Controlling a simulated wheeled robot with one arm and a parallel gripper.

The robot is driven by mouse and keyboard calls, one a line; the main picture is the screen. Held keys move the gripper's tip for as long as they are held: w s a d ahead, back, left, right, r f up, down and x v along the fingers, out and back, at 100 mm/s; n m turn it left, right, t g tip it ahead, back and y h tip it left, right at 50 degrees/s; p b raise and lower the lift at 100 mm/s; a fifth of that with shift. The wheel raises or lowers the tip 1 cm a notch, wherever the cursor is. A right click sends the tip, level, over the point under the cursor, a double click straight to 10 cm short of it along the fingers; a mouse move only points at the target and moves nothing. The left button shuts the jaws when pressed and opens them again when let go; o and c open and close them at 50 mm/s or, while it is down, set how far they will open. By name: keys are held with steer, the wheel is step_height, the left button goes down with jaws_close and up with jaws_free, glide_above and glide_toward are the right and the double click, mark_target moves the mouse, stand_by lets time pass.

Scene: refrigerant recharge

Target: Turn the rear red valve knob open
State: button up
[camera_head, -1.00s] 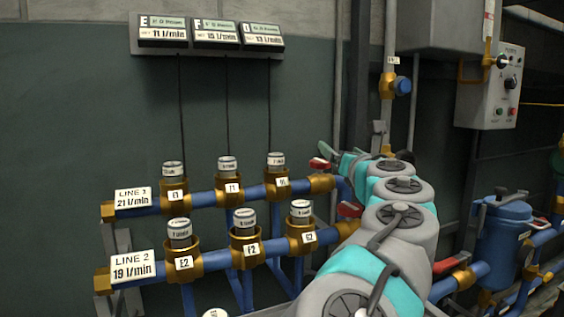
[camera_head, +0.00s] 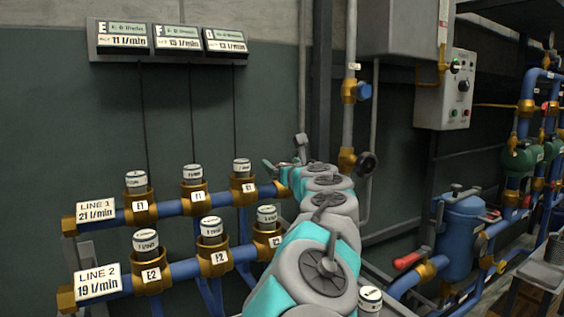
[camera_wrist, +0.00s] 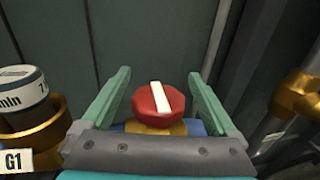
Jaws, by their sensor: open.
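The rear red valve knob (camera_wrist: 151,103) shows in the wrist view as a round red cap with a white bar on top. The bar runs nearly up and down the picture, leaning slightly. It sits on a brass fitting at the end of the LINE 1 pipe (camera_head: 163,208). My gripper (camera_wrist: 159,76) is open, with one teal finger on each side of the knob and a visible gap on both sides. In the head view my gripper (camera_head: 276,168) is at the right end of LINE 1. The knob is hidden there behind my arm.
The G1 gauge (camera_wrist: 22,95) stands close on the left in the wrist view. A brass fitting (camera_wrist: 299,95) on a vertical pipe is close on the right. A dark wall is behind. The LINE 2 pipe (camera_head: 187,271) runs in front, and a blue tank (camera_head: 462,235) stands to the right.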

steer(key=shift+w+a, duration=0.15)
steer(key=shift+w, duration=0.05)
steer(key=c, duration=1.4)
